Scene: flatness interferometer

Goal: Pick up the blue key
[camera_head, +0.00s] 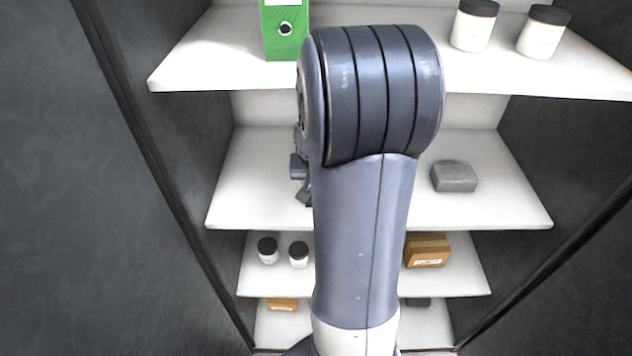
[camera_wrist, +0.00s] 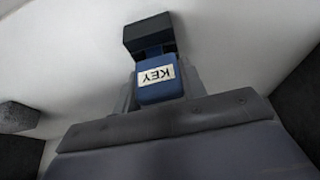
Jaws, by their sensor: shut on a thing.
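The blue key (camera_wrist: 158,82) is in the wrist view, a blue block with a white label reading KEY, upside down in the picture. A dark block-shaped end (camera_wrist: 148,32) extends from it toward the top. My gripper (camera_wrist: 155,98) is shut on the blue part; its fingers are mostly hidden behind the key and the gripper body. In the head view my arm covers the middle of the shelves. Only a small dark part of my gripper (camera_head: 301,172) shows left of the arm, over the middle shelf, and I cannot make out the key there.
The middle shelf (camera_head: 255,195) bears a grey block (camera_head: 454,177) on the right. The shelf above holds a green binder (camera_head: 286,38) and two dark-lidded jars (camera_head: 474,25). Below are small jars (camera_head: 268,251) and a brown box (camera_head: 427,251). Dark side walls flank the shelves.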

